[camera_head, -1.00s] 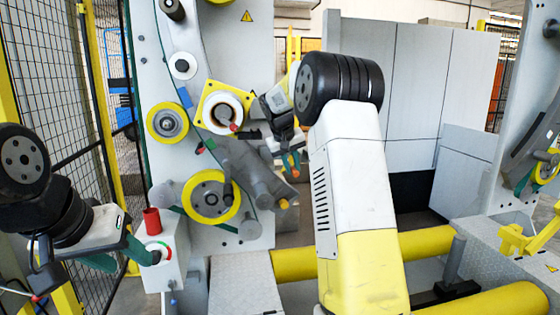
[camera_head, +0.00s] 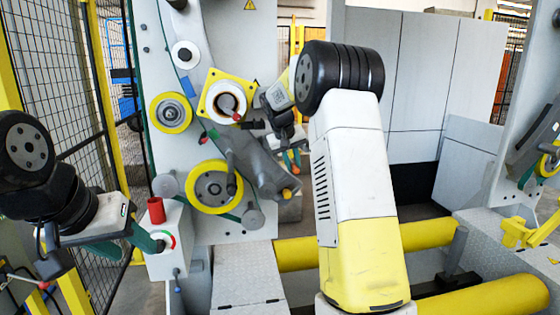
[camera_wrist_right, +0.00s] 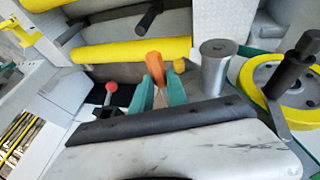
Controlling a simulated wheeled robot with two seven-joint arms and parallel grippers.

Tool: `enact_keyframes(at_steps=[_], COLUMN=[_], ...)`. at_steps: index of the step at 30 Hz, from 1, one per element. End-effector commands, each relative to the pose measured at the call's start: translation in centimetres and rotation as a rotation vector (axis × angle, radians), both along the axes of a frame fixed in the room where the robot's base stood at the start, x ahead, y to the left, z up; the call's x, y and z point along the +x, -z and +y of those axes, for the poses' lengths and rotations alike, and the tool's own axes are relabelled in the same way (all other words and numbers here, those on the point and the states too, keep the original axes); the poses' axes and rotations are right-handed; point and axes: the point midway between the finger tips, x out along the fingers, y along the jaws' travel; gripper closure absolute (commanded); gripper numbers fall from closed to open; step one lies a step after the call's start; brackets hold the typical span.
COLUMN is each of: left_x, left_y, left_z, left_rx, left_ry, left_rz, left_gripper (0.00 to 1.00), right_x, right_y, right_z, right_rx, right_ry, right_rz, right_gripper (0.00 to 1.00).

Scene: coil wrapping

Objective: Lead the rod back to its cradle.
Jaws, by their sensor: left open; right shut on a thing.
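My right gripper (camera_head: 292,161) has green fingers and is shut on a slim orange-ended piece, probably the rod, in front of the grey machine plate. In the right wrist view the orange end (camera_wrist_right: 154,68) stands between the green fingers (camera_wrist_right: 160,92). The rest of the piece is mostly hidden by the gripper, and I cannot identify its cradle. My left gripper (camera_head: 140,250) is open and empty, its green fingers close to the grey box; I cannot tell whether they touch it.
The grey box (camera_head: 166,262) carries a red cylinder (camera_head: 156,210). The machine plate holds yellow-rimmed rollers (camera_head: 171,112) and a yellow square flange (camera_head: 211,96). A yellow knob (camera_wrist_right: 179,65) and grey post (camera_wrist_right: 216,66) stand near the right fingers. Yellow tubes (camera_head: 490,298) run low.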

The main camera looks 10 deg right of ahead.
Motion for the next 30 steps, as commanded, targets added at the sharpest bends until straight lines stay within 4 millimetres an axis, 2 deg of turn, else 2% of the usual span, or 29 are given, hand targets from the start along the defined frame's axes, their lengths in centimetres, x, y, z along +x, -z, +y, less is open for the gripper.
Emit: enact_keyframes(at_steps=[30], left_x=[0.0], left_y=[0.0], left_z=[0.0], left_rx=[0.0], left_ry=[0.0], left_rz=[0.0], left_gripper=[0.53], right_x=[0.2], right_y=[6.7], right_z=[2.5], right_rx=[-0.002], right_ry=[-0.002], right_rz=[0.0], right_gripper=[1.0])
